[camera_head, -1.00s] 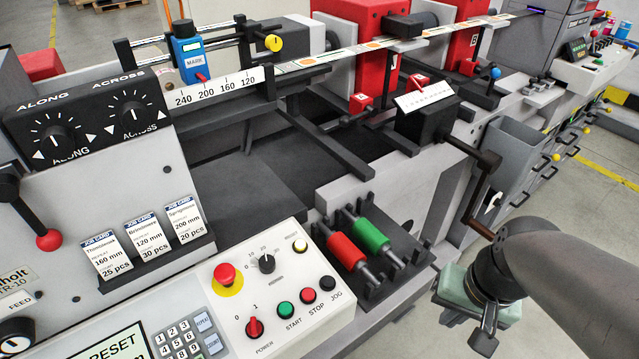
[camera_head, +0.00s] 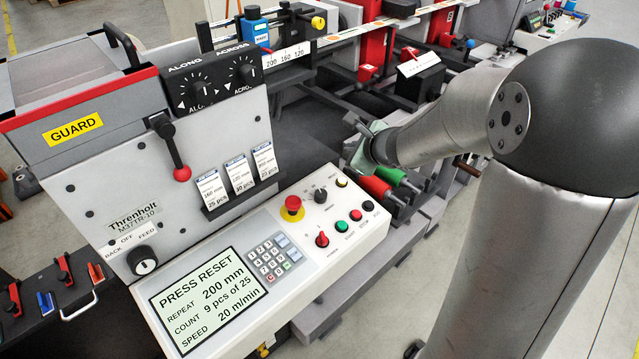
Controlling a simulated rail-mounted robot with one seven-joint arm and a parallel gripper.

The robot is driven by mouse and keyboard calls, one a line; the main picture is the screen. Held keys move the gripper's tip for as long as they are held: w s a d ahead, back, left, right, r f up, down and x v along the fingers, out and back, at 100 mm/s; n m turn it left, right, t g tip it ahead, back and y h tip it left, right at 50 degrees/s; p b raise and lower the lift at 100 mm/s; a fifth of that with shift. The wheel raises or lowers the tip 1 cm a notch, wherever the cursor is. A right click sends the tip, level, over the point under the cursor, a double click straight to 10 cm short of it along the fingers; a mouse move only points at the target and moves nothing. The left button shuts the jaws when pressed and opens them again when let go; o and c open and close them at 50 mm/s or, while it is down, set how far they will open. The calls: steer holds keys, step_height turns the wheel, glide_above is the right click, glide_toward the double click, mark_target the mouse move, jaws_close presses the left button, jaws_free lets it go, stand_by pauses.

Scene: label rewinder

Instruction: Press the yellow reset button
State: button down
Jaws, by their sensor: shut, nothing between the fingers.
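The yellow reset button (camera_head: 341,183) is a small round pale-yellow button with a dark ring. It sits at the upper right corner of the white control panel (camera_head: 300,262). The panel's screen (camera_head: 208,300) reads PRESS RESET, repeat 200 mm, count 9 pcs of 25, speed 20 m/min. My gripper (camera_head: 354,150) is shut and empty. In the picture it is just above and slightly right of the button, apart from it. Its fingertips are small and partly hidden, so their height over the panel is unclear.
The red emergency stop (camera_head: 292,204) on a yellow base, a dark knob (camera_head: 320,195), a red power switch (camera_head: 322,239) and green, red and black buttons share the panel. Red (camera_head: 375,187) and green (camera_head: 389,173) rollers lie close right. Job cards (camera_head: 240,172) stand behind.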

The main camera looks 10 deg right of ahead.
mark_target(342, 182)
steer(key=shift+w+d, duration=0.1)
steer(key=shift+d, duration=0.05)
steer(key=shift+f, duration=0.1)
steer(key=f+b, duration=0.4)
steer(key=f, duration=0.1)
steer(key=f+b, duration=0.2)
steer(key=b, duration=0.1)
steer(key=shift+w+a+f, duration=0.35)
steer(key=shift+w, duration=0.05)
steer(key=shift+w+f+b, duration=0.1)
steer(key=shift+f+b, duration=0.35)
steer(key=shift+b, duration=0.2)
steer(key=shift+a, duration=0.1)
stand_by(1.1)
steer(key=shift+f+b, duration=0.4)
steer(key=shift+b, duration=0.2)
steer(key=shift+w+f+b, duration=0.1)
steer(key=shift+f+b, duration=0.4)
steer(key=shift+b, duration=0.05)
stand_by(0.5)
steer(key=shift+r, duration=0.1)
steer(key=shift+r+p, duration=0.7)
steer(key=shift+r, duration=0.1)
